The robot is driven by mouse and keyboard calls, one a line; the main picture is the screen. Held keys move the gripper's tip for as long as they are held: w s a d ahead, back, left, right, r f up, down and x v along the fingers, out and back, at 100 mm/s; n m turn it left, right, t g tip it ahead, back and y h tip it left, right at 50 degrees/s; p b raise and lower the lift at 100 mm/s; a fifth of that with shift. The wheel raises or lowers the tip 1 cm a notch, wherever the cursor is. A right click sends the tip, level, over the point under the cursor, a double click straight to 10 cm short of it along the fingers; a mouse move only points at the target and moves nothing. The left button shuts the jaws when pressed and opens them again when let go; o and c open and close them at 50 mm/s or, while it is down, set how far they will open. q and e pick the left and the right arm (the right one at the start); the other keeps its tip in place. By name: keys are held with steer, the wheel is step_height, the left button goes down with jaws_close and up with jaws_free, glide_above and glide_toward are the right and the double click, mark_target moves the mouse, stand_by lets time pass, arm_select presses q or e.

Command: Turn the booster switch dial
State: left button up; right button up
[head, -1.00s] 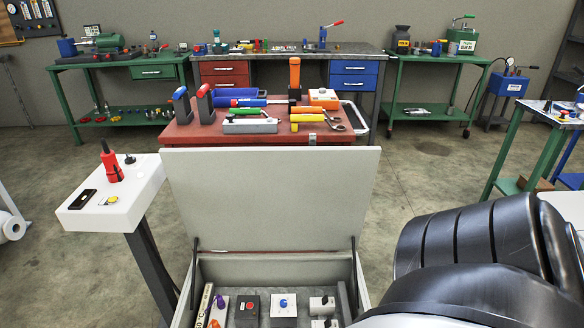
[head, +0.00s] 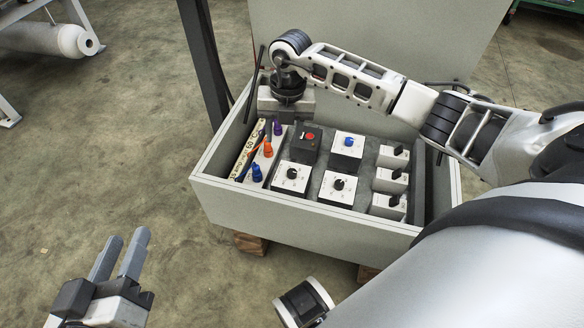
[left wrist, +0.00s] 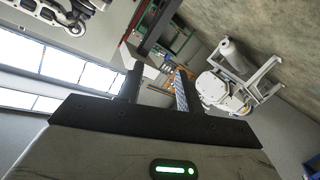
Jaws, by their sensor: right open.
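The open grey box holds several switch units: a white unit with a blue dial (head: 348,142), two white units with black dials (head: 291,174) (head: 338,184), and a dark unit with a red button (head: 310,136). I cannot read which one is the booster switch. My right gripper (head: 286,104) is over the back left of the box, behind the units and apart from the dials; its fingertips are not clear. My left gripper (head: 128,240) is left of the box, empty, its fingers apart; they also show in the left wrist view (left wrist: 158,82).
The box wall (head: 300,205) rises around the units, with the raised lid (head: 380,35) behind. Purple, orange and blue plugs (head: 257,172) stand at the left inside. Black-knobbed switches (head: 390,180) line the right. Floor left of the box is clear.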

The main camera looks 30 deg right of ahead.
steer(key=d+h, duration=0.1)
steer(key=d, duration=0.1)
steer(key=b, duration=0.4)
glide_above(292, 172)
steer(key=shift+m, duration=0.3)
step_height(292, 172, down, 9)
steer(key=shift+f, duration=0.1)
step_height(292, 172, down, 5)
steer(key=shift+f+b, duration=0.2)
steer(key=shift+b, duration=1.05)
arm_select(q)
step_height(292, 172, up, 7)
steer(key=w+m+t+h, duration=0.2)
steer(key=m+t+h, duration=0.1)
steer(key=t, duration=0.1)
steer(key=shift+w+r+m+t+h, duration=0.15)
steer(key=shift+m+t+h, duration=0.25)
arm_select(e)
steer(key=shift+f, duration=0.45)
arm_select(q)
steer(key=shift+a, duration=0.1)
arm_select(e)
steer(key=c, duration=1)
